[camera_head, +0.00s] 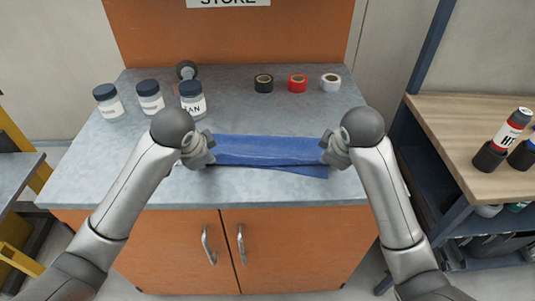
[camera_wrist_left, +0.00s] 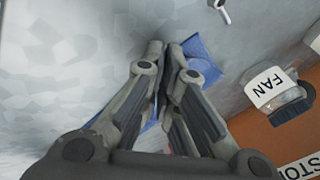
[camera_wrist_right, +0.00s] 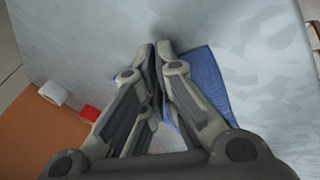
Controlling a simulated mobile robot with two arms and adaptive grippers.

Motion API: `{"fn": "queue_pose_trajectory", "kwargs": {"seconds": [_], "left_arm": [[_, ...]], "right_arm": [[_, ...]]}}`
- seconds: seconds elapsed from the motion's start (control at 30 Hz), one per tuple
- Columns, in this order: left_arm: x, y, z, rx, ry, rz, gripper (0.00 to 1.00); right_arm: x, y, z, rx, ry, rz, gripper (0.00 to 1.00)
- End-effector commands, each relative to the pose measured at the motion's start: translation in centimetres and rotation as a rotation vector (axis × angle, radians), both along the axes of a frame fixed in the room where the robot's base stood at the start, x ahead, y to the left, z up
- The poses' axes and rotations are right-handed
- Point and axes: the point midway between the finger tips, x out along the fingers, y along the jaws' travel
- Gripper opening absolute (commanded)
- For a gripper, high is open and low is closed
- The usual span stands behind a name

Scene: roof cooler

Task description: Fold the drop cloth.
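The blue drop cloth (camera_head: 265,150) lies as a long strip across the front half of the grey worktop, with a lower layer showing at its front right edge. My left gripper (camera_head: 208,157) is at its left end, and the cloth also shows beside the fingers in the left wrist view (camera_wrist_left: 203,62). My right gripper (camera_head: 328,155) is at its right end, and the cloth shows beside those fingers in the right wrist view (camera_wrist_right: 207,80). Both grippers have their fingertips together and look shut on the cloth's edge; the pinched parts are hidden.
The worktop (camera_head: 110,165) is clear in front of the cloth. Several dark-lidded jars (camera_head: 150,99) stand back left. Black (camera_head: 263,83), red (camera_head: 297,83) and white (camera_head: 331,83) tape rolls lie at the back. A wooden bench (camera_head: 460,125) stands on the right.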

Motion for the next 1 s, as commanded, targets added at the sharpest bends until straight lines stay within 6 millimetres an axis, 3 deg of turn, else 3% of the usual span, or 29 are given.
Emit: {"fn": "queue_pose_trajectory", "kwargs": {"seconds": [0.07, 0.37, 0.63, 1.0], "left_arm": [[0.0, 0.1, 0.0, 0.003, 0.001, 0.004, 0.0], [0.0, 0.1, 0.0, 0.001, 0.002, 0.001, 0.39], [-0.1, 0.0, 0.3, 0.0, 0.002, 0.0, 0.39], [-2.3, 0.0, 4.6, 0.0, -0.001, 0.0, 0.39]], "right_arm": [[0.0, -0.1, 0.0, -0.003, 0.001, -0.004, 0.0], [0.0, -0.1, 0.0, -0.001, 0.002, -0.001, 0.39], [-0.1, 0.0, 0.3, 0.0, 0.001, 0.0, 0.39], [-2.1, -0.2, 4.8, -0.008, -0.01, 0.002, 0.39]]}}
